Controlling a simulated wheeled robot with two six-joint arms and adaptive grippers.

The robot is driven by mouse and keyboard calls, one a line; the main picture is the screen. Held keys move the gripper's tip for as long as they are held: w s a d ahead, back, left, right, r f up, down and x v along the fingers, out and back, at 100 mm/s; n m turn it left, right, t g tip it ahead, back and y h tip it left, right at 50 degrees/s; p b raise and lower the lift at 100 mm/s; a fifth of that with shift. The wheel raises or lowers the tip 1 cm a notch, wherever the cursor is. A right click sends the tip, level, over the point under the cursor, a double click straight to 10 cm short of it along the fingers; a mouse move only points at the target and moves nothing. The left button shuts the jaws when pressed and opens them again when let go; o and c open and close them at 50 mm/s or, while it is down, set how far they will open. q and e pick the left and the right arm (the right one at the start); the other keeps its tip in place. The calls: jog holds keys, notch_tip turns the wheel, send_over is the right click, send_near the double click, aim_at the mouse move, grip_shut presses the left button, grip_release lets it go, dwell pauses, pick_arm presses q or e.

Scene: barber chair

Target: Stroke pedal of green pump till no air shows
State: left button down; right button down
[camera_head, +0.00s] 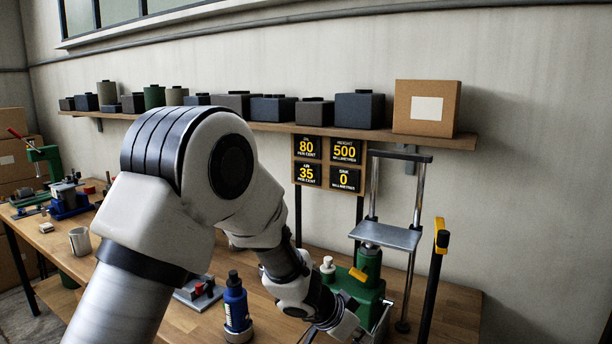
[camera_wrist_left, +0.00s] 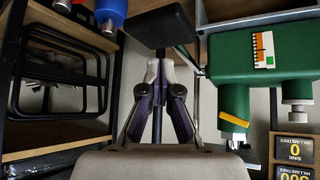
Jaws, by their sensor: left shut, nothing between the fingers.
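The green pump (camera_head: 368,292) stands at the bench's right end in the head view. It fills the upper right of the wrist view (camera_wrist_left: 225,62), which looks upside down, with an orange and white scale (camera_wrist_left: 263,50) on its side. A dark flat pad on a metal arm, apparently the pedal (camera_wrist_left: 160,24), lies just past my left fingertips; contact cannot be told. My left gripper (camera_wrist_left: 158,72) is shut and empty; in the head view it is partly hidden at the bottom edge. The display board (camera_head: 327,163) reads air 35 per cent. My right gripper is out of view.
A blue bottle (camera_head: 236,306) stands left of my left gripper. A metal lift frame (camera_head: 387,236) rises behind the pump, and a black post with a yellow handle (camera_head: 441,236) is to its right. A shelf of boxes (camera_head: 290,128) runs along the wall.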

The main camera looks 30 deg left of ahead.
pick_arm(q)
jog(key=shift+f, duration=0.1)
jog(key=shift+f+b, duration=1)
jog(key=shift+f, duration=0.35)
notch_tip(320, 180, down, 5)
jog(key=b, duration=0.3)
notch_tip(320, 180, up, 6)
jog(key=p, duration=0.6)
jog(key=shift+s+r+p, duration=0.1)
jog(key=shift+r+p, duration=0.1)
jog(key=shift+p, duration=0.1)
jog(key=shift+f, duration=0.3)
